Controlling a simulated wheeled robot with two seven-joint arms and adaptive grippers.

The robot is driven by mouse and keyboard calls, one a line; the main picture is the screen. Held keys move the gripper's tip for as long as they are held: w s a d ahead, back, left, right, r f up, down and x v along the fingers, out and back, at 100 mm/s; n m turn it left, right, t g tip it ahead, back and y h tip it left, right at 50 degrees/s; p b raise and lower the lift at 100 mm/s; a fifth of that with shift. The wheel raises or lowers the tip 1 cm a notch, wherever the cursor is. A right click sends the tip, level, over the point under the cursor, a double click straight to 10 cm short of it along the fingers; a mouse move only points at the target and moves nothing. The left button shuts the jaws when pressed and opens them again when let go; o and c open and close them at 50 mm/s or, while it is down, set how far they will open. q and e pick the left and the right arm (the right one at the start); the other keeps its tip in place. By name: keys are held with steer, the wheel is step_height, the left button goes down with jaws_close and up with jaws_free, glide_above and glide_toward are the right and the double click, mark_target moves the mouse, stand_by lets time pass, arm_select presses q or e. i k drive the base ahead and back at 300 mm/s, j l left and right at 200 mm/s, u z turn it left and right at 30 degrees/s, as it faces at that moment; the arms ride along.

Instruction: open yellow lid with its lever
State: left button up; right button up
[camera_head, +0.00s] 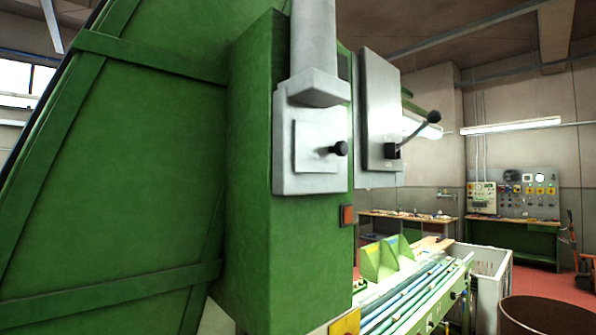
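A small yellow surface (345,322) shows at the bottom edge, by the foot of the green machine. Most of it is cut off, so I cannot tell whether it is the yellow lid. A lever (417,131) with a dark ball knob slants up to the right from a grey box (377,115) on the machine's right side. A second dark knob (340,149) sticks out of a pale grey housing (305,150) on the machine's front. I cannot tell which of these belongs to the lid. Neither of my grippers is in view.
The green machine (255,230) fills the left and middle. A bench with long rails (415,296) runs along its right side. A pale crate (490,262) and a brown round-topped object (545,318) stand at right. Workbenches line the far wall; red floor shows between.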

mark_target(434, 117)
steer(key=i+l+u, duration=0.45)
steer(key=l, duration=0.6)
steer(key=i+l+u, duration=0.2)
steer(key=l+u, duration=0.2)
steer(key=l, duration=0.75)
steer(key=i+l+u, duration=0.1)
steer(key=l+u, duration=0.35)
steer(key=l, duration=0.75)
steer(key=k+l+u, duration=0.15)
steer(key=l+u, duration=0.3)
steer(key=l, duration=0.75)
steer(key=k+j+u, duration=0.1)
steer(key=u, duration=0.4)
steer(key=k+j+u, duration=0.1)
steer(key=u, duration=0.4)
